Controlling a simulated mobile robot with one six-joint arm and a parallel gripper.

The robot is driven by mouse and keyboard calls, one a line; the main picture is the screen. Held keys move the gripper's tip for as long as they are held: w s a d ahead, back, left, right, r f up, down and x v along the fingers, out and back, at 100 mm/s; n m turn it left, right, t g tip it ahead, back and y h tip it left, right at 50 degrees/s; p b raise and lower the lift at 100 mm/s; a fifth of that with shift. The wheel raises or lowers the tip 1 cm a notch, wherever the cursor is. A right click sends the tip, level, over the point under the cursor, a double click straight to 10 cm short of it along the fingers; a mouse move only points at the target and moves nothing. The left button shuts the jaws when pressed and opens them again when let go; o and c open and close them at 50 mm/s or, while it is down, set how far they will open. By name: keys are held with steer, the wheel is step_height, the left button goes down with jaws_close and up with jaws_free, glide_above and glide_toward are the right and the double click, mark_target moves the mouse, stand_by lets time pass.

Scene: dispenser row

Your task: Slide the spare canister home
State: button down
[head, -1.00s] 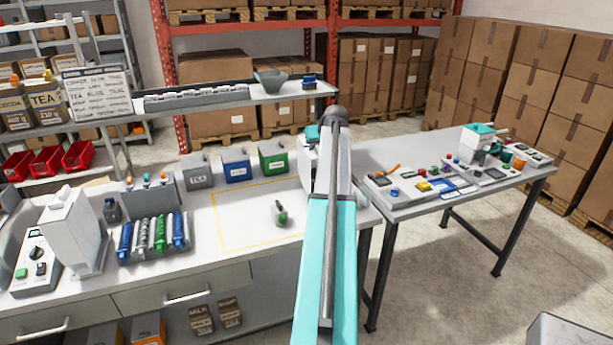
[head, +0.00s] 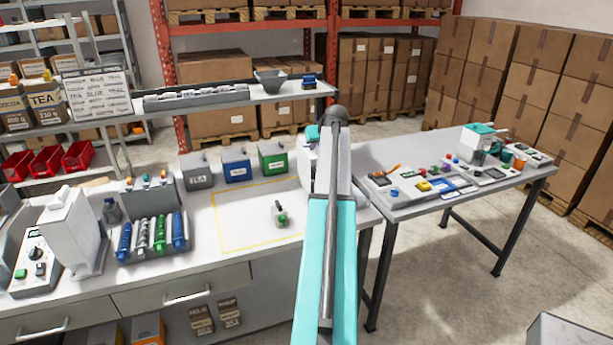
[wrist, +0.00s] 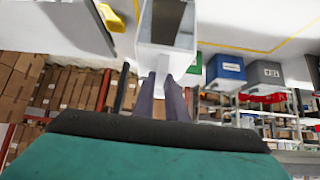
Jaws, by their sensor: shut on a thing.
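My gripper (wrist: 161,78) shows in the wrist view, its two dark fingers shut on a white box-shaped canister (wrist: 168,57) with a dark panel. In the head view a strip of this white canister (head: 306,160) shows at the left of my arm, near the bench's right end. My arm hides most of it and the fingers, and I cannot tell whether it touches the bench. Another tall white canister (head: 68,232) stands at the bench's left, beside a grey control box (head: 38,262) with a knob and green button.
A yellow-outlined area (head: 235,247) on the bench holds a small green-and-grey item (head: 281,215). Grey, blue (head: 237,171) and green (head: 273,161) bins stand behind it. A rack of blue, grey and green tubes (head: 152,240) is left. A cluttered side table (head: 400,150) stands right.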

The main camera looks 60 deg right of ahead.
steer(key=shift+a+f, duration=0.2)
steer(key=shift+f, duration=0.75)
steer(key=shift+r, duration=0.15)
steer(key=r+p, duration=0.3)
steer(key=p, duration=0.1)
steer(key=shift+w+d, duration=0.3)
steer(key=shift+d, duration=0.1)
steer(key=shift+s+r+p, duration=0.1)
steer(key=shift+r+p, duration=0.55)
steer(key=shift+r, duration=0.2)
